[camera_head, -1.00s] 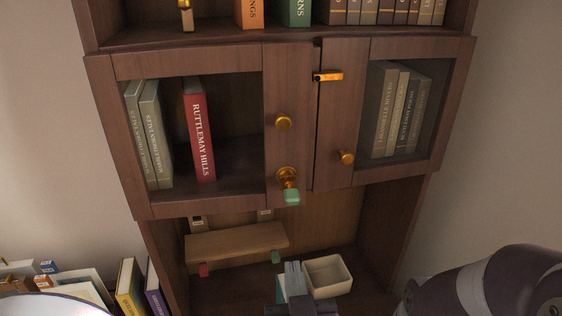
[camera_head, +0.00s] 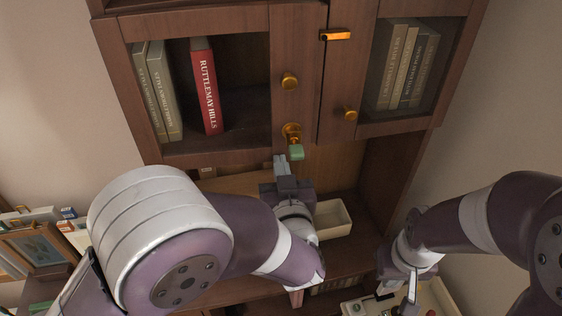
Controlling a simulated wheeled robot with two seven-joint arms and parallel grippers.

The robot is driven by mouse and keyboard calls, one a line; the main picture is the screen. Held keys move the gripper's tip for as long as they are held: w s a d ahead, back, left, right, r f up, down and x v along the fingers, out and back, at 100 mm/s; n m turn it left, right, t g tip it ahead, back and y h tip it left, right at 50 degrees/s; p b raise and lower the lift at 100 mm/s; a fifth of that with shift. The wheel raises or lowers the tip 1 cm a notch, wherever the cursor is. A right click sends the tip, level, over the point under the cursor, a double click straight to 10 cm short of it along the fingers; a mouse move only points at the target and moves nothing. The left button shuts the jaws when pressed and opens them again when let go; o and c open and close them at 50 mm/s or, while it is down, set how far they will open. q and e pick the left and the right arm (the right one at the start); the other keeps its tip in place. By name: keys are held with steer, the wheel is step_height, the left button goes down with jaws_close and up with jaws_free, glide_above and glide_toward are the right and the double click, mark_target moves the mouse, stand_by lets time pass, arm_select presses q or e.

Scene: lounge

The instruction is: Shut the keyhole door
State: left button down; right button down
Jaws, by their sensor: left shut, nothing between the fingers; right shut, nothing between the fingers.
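The keyhole door (camera_head: 302,60) is the left wooden cabinet door, with a window, a brass knob (camera_head: 289,81) and a brass keyhole (camera_head: 291,130) low on its right stile. A key with a green head (camera_head: 296,152) sticks out of the keyhole. A narrow dark gap shows beside the right door; I cannot tell whether the keyhole door is slightly ajar. My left gripper (camera_head: 280,160) is shut and empty, pointing up just below and left of the green key head; contact is unclear. My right gripper (camera_head: 412,288) is shut and empty, low at the right, away from the doors.
The right door (camera_head: 350,75) has a brass knob (camera_head: 350,114) and an orange latch (camera_head: 335,34) near the gap. A cream open box (camera_head: 335,222) stands on the shelf below, behind my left wrist. Books stand behind both door windows. Wall space at the right is free.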

arm_select(q)
steer(key=shift+s+a, duration=0.15)
arm_select(e)
steer(key=shift+s+a, duration=0.1)
steer(key=shift+s, duration=0.05)
arm_select(q)
steer(key=w+n+y, duration=0.1)
steer(key=w+y, duration=0.1)
steer(key=shift+w+a+r+g, duration=0.1)
steer(key=shift+w+g, duration=0.2)
steer(key=shift+w, duration=0.1)
arm_select(e)
steer(key=shift+s+f, duration=0.1)
steer(key=shift+s, duration=0.1)
